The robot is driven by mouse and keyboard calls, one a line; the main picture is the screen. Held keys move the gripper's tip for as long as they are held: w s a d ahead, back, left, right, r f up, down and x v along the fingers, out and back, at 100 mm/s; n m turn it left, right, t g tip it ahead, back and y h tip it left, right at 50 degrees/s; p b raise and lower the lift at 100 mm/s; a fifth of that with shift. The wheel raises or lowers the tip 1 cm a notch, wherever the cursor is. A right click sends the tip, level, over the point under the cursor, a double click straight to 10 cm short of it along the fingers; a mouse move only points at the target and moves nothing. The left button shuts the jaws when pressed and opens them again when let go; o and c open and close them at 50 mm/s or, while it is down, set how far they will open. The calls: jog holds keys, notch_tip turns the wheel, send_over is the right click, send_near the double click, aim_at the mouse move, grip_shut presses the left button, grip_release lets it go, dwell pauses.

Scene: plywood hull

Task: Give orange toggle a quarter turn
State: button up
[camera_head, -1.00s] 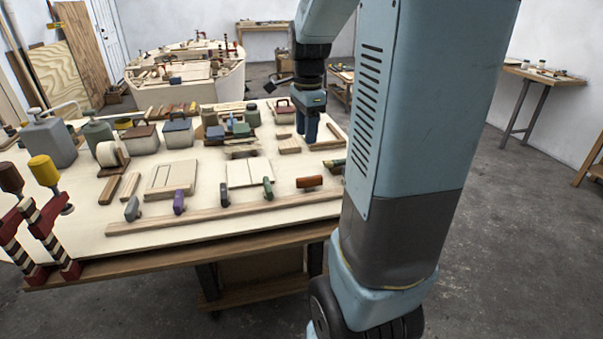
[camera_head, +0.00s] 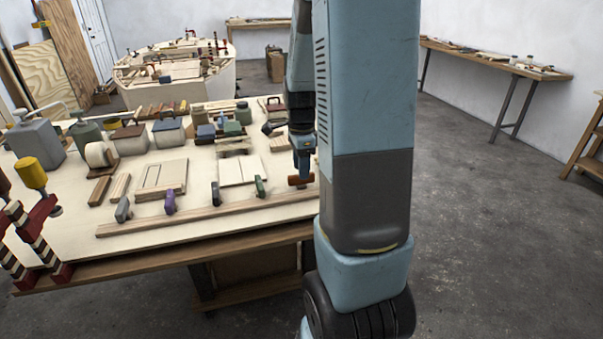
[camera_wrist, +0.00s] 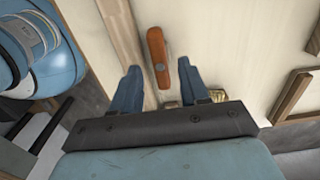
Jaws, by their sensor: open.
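The orange toggle (camera_head: 301,180) sits near the right end of the wooden strip along the workbench's front edge; its grip lies crosswise in the head view. In the wrist view the orange toggle (camera_wrist: 158,57) is a long rounded bar running up and down the picture, between and just beyond my fingertips. My gripper (camera_wrist: 159,69) is open and empty, with one blue finger on each side of the toggle's near end. In the head view my gripper (camera_head: 302,168) hangs pointing down right over the toggle and partly covers the area behind it.
Green (camera_head: 260,187), purple (camera_head: 170,202) and grey (camera_head: 123,209) toggles stand in a row to the left along the wooden strip (camera_head: 205,215). Flat panels, cans and boxes lie behind them. In the wrist view a brass piece (camera_wrist: 216,96) lies by the right finger.

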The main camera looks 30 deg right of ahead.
jog(key=shift+f, duration=1.3)
grip_shut()
